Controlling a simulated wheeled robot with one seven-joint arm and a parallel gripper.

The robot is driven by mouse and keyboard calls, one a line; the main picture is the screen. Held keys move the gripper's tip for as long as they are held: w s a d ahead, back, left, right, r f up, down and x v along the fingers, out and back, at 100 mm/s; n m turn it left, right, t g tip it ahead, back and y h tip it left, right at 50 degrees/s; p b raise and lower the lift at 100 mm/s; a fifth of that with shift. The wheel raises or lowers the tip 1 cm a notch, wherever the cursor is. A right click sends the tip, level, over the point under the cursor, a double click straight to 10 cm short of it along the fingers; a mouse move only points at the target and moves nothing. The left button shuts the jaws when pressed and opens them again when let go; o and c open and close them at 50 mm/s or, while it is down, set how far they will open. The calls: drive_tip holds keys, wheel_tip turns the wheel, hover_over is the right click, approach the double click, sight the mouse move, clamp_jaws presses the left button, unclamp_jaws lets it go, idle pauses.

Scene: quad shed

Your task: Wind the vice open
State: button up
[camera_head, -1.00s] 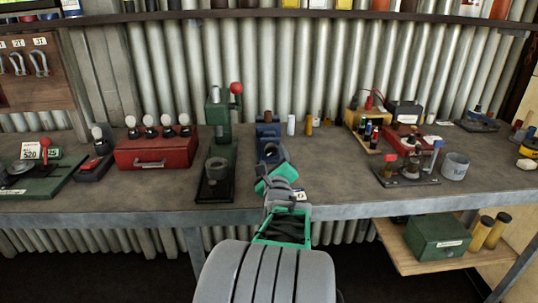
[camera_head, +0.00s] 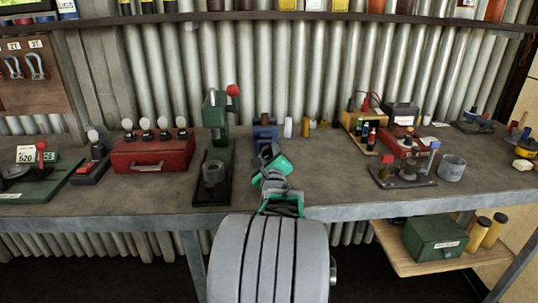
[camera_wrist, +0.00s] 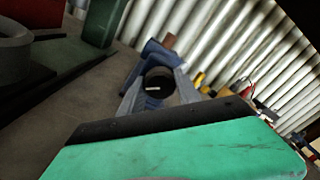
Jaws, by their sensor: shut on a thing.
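The blue vice (camera_head: 265,132) stands on the bench near its back middle. My gripper (camera_head: 267,153) is right at the front of the vice and is shut on its handle; the handle itself is mostly hidden behind my gripper. In the wrist view the blue vice body (camera_wrist: 151,54) shows beyond a dark round end, with a green panel of my own arm filling the bottom. The jaw gap cannot be read from these views.
A green press (camera_head: 215,125) on a dark base stands close left of the vice. A red box (camera_head: 152,152) is further left. Small bottles stand right of the vice, then a grey tin (camera_head: 452,168). Bare bench (camera_head: 335,180) lies to the right.

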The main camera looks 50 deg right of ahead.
clamp_jaws()
drive_tip(key=shift+n+b, duration=0.3)
drive_tip(key=shift+b, duration=0.05)
drive_tip(key=n+b, duration=0.2)
drive_tip(key=shift+f+n+b, duration=0.2)
drive_tip(key=shift+n+b, duration=0.1)
drive_tip(key=shift+b, duration=0.05)
drive_tip(key=n+b, duration=0.3)
drive_tip(key=shift+n, duration=0.3)
drive_tip(key=n+b, duration=0.4)
drive_tip(key=n, duration=0.1)
drive_tip(key=shift+r+b, duration=0.15)
drive_tip(key=shift+b, duration=0.2)
drive_tip(key=shift+n, duration=0.3)
drive_tip(key=o, duration=0.8)
unclamp_jaws()
drive_tip(key=shift+r, duration=0.1)
